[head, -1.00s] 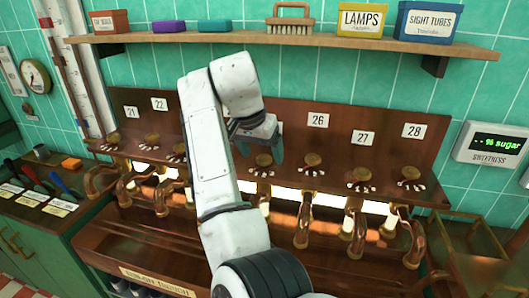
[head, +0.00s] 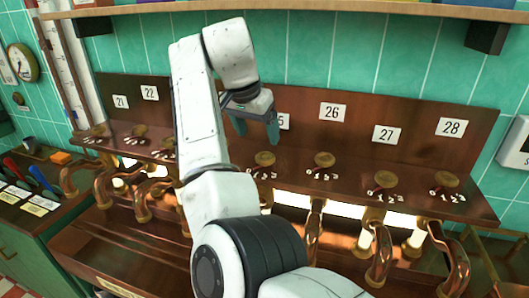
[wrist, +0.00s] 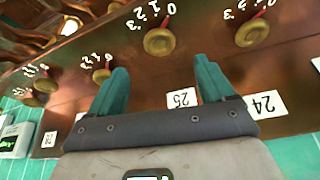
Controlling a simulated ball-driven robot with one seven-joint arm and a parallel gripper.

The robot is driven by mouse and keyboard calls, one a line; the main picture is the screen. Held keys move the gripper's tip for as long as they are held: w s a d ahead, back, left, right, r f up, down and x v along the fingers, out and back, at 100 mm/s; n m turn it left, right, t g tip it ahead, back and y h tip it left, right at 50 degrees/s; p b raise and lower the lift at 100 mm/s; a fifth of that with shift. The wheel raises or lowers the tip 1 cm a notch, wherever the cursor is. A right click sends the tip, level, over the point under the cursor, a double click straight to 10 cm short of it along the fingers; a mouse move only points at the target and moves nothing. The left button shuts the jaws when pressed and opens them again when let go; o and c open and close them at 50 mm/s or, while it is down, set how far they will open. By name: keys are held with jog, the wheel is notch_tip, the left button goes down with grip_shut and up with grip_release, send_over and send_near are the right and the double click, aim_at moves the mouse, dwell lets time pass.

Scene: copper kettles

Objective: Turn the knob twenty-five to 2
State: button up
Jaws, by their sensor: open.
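Knob 25 (head: 264,158) is a round brass knob on the copper ledge, below number plate 25 (head: 283,121). In the wrist view, knob 25 (wrist: 158,42) lies ahead of plate 25 (wrist: 181,98), and its red pointer is toward the 0 of the white 0 to 3 scale. My gripper (head: 257,130) is open and empty, its teal fingers hanging above and behind the knob and partly covering the plate. In the wrist view the fingertips of my gripper (wrist: 160,65) are spread to either side, short of the knob and apart from it.
Knob 26 (head: 324,159) stands close on the right, with knobs 27 (head: 386,179) and 28 (head: 446,179) beyond. Knob 24 (wrist: 252,32) is the other neighbour. Copper pipes (head: 315,228) hang below the ledge. A wooden shelf (head: 330,11) runs above.

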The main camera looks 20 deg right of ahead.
aim_at(265, 156)
jog(key=p+x, duration=0.1)
jog(key=x, duration=0.7)
jog(key=shift+w+d+f, duration=0.1)
jog(key=shift+d+f, duration=0.05)
jog(key=shift+f, duration=0.1)
jog(key=shift+c, duration=0.2)
jog(key=c, duration=1)
